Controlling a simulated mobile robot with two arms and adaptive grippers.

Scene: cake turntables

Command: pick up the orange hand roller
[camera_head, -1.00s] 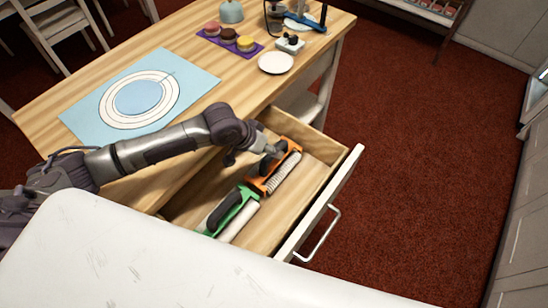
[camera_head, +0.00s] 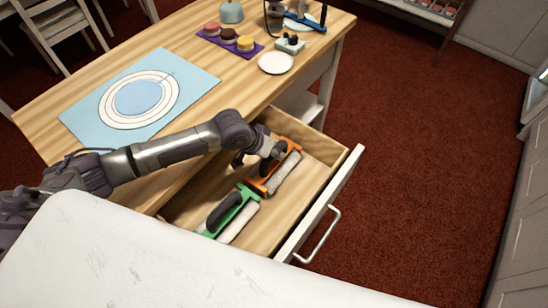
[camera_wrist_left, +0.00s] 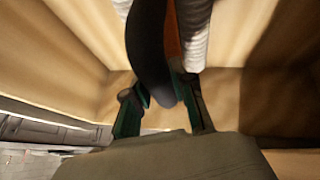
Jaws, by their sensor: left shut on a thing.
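The orange hand roller (camera_head: 264,185) lies in the open drawer toward its back end, with a dark handle and a pale ribbed roller (camera_head: 284,173). My left gripper (camera_head: 268,158) is at its handle. In the left wrist view my left gripper (camera_wrist_left: 163,105) has its two fingers on either side of the black handle (camera_wrist_left: 148,50) and is shut on it. The orange frame (camera_wrist_left: 172,42) and white roller (camera_wrist_left: 194,35) show beside the handle. The roller appears to be still in the drawer; whether it touches the floor I cannot tell. My right gripper is not in view.
A green hand roller (camera_head: 232,215) lies nearer in the same drawer (camera_head: 292,205), whose white front (camera_head: 322,205) has a handle. The wooden table (camera_head: 205,90) holds a blue mat (camera_head: 95,110), a purple tray with cakes (camera_head: 212,38) and a white plate (camera_head: 276,63).

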